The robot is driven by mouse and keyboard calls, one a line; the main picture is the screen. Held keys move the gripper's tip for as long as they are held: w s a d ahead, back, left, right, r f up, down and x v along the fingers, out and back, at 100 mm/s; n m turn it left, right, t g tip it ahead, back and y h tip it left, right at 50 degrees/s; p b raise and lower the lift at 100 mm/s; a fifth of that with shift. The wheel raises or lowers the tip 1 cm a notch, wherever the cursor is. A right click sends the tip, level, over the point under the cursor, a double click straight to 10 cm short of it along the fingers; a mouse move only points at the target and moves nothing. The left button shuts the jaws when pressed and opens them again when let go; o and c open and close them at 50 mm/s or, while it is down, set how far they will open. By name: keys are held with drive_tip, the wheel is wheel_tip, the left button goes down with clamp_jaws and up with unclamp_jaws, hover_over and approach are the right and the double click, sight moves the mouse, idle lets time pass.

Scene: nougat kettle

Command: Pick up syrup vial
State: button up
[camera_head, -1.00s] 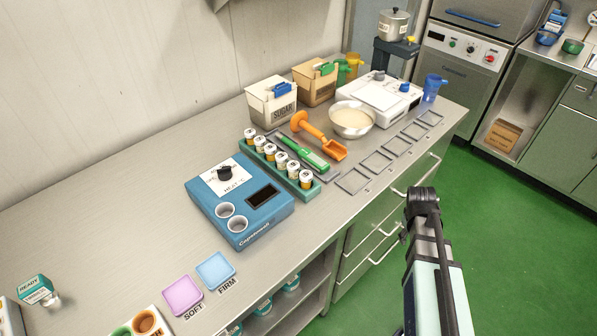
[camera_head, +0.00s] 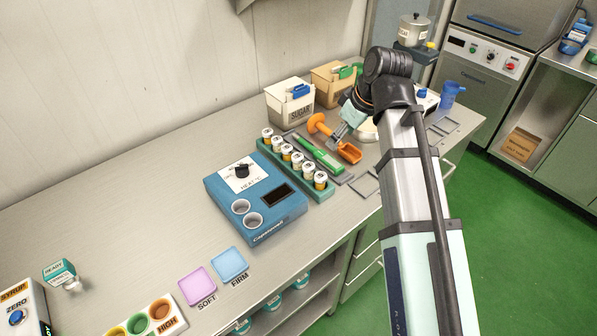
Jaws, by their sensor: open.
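Several small vials with white tops and amber lower parts stand upright in a row in a green rack (camera_head: 322,194); the nearest vial (camera_head: 320,181) is at the rack's right end. Their labels are too small to read, so I cannot tell which hold syrup. My gripper (camera_head: 335,134) is open, pointing down and left, to the right of the rack by the orange scoop (camera_head: 349,153). It is apart from the vials. My wrist and arm hide part of the white bowl behind.
A blue heater (camera_head: 257,222) with two round wells stands left of the rack. The sugar bin (camera_head: 289,107) is behind. Pink (camera_head: 197,287) and blue (camera_head: 229,264) pads lie in front. The counter's left part is mostly clear.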

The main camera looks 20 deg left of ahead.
drive_tip(key=s+a+r, duration=0.1)
drive_tip(key=s, duration=0.1)
drive_tip(key=p, duration=0.3)
approach(310, 166)
drive_tip(key=x, duration=0.5)
drive_tip(key=shift+w+f, duration=0.15)
drive_tip(key=shift+f, duration=0.15)
drive_tip(key=shift+p+x, duration=1)
drive_tip(key=shift+x, duration=1.6)
drive_tip(key=shift+a, duration=0.1)
clamp_jaws()
